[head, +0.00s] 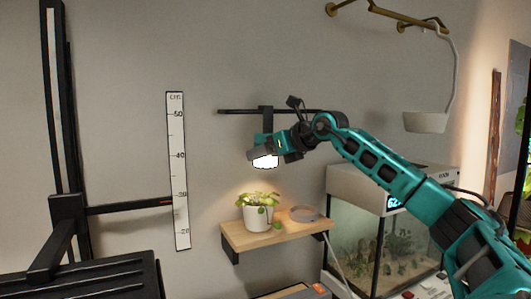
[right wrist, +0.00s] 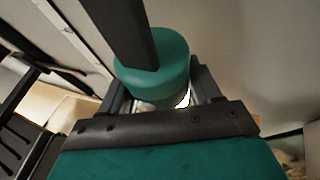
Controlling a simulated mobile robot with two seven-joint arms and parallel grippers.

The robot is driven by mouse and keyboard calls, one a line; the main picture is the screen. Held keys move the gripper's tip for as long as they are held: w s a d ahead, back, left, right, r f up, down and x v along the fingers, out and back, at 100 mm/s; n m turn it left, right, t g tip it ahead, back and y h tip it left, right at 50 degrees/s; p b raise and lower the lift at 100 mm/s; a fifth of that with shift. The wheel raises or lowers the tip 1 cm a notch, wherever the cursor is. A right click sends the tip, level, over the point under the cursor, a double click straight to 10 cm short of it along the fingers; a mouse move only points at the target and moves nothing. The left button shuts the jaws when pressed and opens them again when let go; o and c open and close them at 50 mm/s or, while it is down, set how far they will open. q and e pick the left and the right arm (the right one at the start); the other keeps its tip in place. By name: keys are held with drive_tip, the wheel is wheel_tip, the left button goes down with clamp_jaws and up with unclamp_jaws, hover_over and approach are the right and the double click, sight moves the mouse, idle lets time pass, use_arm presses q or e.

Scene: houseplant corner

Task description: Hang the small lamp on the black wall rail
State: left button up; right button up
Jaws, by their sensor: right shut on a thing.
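The small lamp has a teal body, which shows in the right wrist view (right wrist: 160,78), a dark flat hanger going up from it, and a glowing white underside (head: 265,162). My right gripper (head: 268,146) is shut on the lamp body, with a finger on either side in the right wrist view. The black wall rail (head: 235,111) runs level along the wall. The top of the lamp's hanger (head: 266,110) overlaps the rail in the head view; I cannot tell whether it is hooked over it or in front of it. My left gripper is not in view.
A fish tank (head: 372,240) stands at the right. A height scale (head: 178,170) and a black stand (head: 68,210) are at the left. A white planter (head: 425,122) hangs upper right.

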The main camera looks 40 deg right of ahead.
drive_tip(key=shift+f, duration=0.1)
drive_tip(key=o, duration=1.3)
drive_tip(key=shift+c, duration=0.2)
drive_tip(key=b+v, duration=0.2)
drive_tip(key=v, duration=1.1)
